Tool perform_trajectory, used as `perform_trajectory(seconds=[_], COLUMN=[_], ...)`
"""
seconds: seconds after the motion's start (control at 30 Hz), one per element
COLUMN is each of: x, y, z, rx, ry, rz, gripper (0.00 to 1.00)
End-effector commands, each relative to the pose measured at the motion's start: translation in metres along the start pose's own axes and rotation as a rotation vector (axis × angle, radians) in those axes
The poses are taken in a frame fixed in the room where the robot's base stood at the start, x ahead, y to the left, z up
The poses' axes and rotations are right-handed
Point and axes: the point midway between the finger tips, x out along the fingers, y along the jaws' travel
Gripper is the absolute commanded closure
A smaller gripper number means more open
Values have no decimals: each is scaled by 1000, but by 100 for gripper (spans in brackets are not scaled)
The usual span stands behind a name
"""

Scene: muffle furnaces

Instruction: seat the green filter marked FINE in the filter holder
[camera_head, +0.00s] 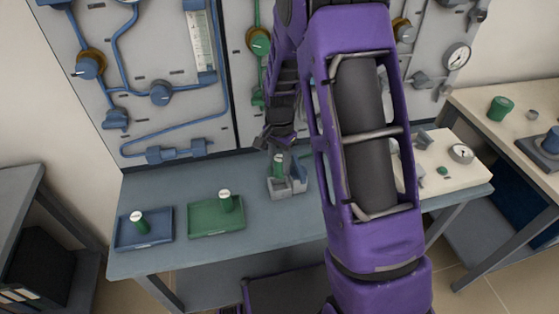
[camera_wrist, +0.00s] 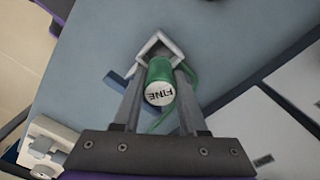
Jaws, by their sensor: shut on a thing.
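The green filter (camera_wrist: 158,72) has a white cap that reads FINE, upside down in the wrist view. My gripper (camera_wrist: 160,82) is shut on it, with one finger on each side. In the head view the filter (camera_head: 279,168) is upright below my gripper (camera_head: 280,150). It is at the left part of a small grey block (camera_head: 288,188) that looks like the filter holder. I cannot tell whether the filter's lower end is inside the block or just above it. A pale V-shaped edge (camera_wrist: 158,43) shows beyond the filter in the wrist view.
A green tray (camera_head: 205,231) and a blue tray (camera_head: 158,237) on the bench (camera_head: 262,230) each hold a green, white-capped piece. Piped wall panels (camera_head: 150,120) rise behind the bench.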

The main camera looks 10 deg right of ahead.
Motion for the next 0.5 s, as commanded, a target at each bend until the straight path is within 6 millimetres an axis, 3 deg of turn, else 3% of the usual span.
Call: perform_trajectory(seconds=[0.5], x=[45], y=[0], z=[0], rx=[-1], ry=[0], rz=[1], gripper=[100])
